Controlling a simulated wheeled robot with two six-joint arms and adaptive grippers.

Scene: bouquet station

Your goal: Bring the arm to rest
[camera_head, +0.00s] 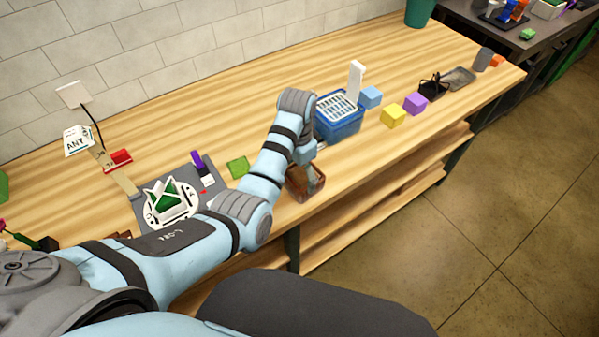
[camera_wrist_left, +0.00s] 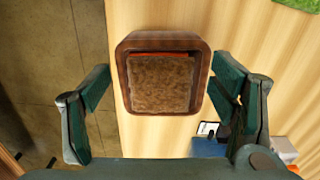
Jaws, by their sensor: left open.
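My left arm reaches across the front of the wooden table in the head view, with its wrist pointing down over a small brown box (camera_head: 316,182). The gripper itself is mostly hidden by the wrist there. In the left wrist view my left gripper (camera_wrist_left: 162,72) is open, its two dark green fingers apart. The brown box (camera_wrist_left: 122,82) shows between and beyond them, filled with a rough brown block. Nothing is held. I cannot tell the gap between the fingertips and the box. My right gripper is in neither view.
A blue basket (camera_head: 338,126) stands right of the wrist. Blue (camera_head: 371,97), yellow (camera_head: 393,115) and purple (camera_head: 415,103) cubes sit farther right. A grey mat (camera_head: 208,179) and green block (camera_head: 238,167) lie left. The floor (camera_head: 500,220) in front is clear.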

